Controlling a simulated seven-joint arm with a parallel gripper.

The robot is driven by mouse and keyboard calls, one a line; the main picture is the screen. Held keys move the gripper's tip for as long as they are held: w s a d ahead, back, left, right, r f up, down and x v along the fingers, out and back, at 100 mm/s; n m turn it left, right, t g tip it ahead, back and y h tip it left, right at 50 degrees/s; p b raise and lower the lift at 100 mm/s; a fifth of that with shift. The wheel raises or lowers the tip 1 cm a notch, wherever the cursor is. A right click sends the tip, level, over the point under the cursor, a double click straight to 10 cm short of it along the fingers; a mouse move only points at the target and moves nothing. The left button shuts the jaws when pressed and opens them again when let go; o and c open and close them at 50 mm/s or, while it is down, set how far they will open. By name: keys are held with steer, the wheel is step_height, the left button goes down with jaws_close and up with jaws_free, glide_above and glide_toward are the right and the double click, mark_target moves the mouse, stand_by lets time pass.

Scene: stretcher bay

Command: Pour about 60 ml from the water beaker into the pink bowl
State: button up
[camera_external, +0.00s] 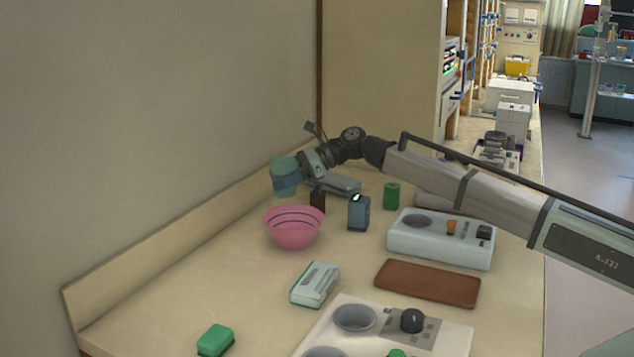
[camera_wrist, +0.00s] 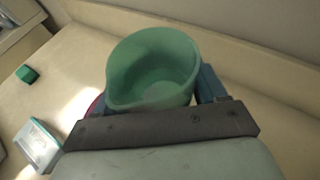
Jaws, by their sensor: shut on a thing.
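A green translucent beaker (camera_external: 285,168) is held in the air by my gripper (camera_external: 287,181), whose jaws are shut around its sides. In the wrist view the beaker (camera_wrist: 152,68) shows its open mouth and spout, between the two fingers of my gripper (camera_wrist: 158,85). The water level inside is hard to make out. The beaker is above the bowl's back left rim. In the wrist view the bowl is mostly hidden behind the beaker and gripper.
A dark bottle (camera_external: 317,200), a blue-grey container (camera_external: 358,213) and a green can (camera_external: 391,196) stand behind and right of the bowl. A white-green box (camera_external: 315,285) lies in front. A green block (camera_external: 216,340) is front left. A wall edges the bench at left.

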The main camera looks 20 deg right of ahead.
steer(key=w+d+n+g, duration=0.3)
steer(key=w+d, duration=0.1)
steer(key=d, duration=0.3)
steer(key=shift+r+g, duration=0.2)
steer(key=shift+g, duration=0.2)
stand_by(0.3)
steer(key=shift+s, duration=0.1)
steer(key=shift+s+a+f+n+t+h, duration=0.1)
steer(key=shift+s+a+n+t+h, duration=0.3)
steer(key=shift+s+n+t+h, duration=0.4)
steer(key=shift+s+a+f+n+t+h, duration=0.1)
steer(key=shift+s+a+n+t+h, duration=0.4)
steer(key=shift+n+t+h, duration=0.55)
steer(key=shift+s+a+n+t+h, duration=0.35)
steer(key=shift+s+n+t+h, duration=0.35)
steer(key=shift+t, duration=0.45)
steer(key=shift+r, duration=0.1)
